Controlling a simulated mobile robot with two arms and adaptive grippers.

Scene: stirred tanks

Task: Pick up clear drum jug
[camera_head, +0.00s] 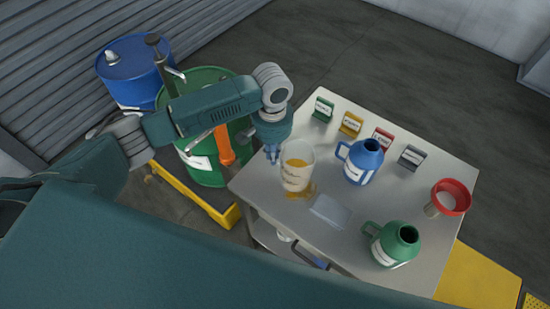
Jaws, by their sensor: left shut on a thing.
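The clear drum jug (297,172) shows near the left edge of the grey table. It is see-through, has a dark label print and shows amber colour inside. My left gripper (273,155) is at the jug's left side, pointing down, and is shut on the jug. The exact grip, probably at a handle, is too small to make out. An amber patch (303,193) shows on the tabletop just below the jug. I cannot tell whether the jug touches the table. My right gripper is not in view.
A blue jug (361,165) stands just right of the clear one. A green jug (393,245) and a red funnel (452,197) stand on the table's (440,163) right part. Several small label stands line the back edge. A green drum (205,165) and a blue drum (134,72) stand left.

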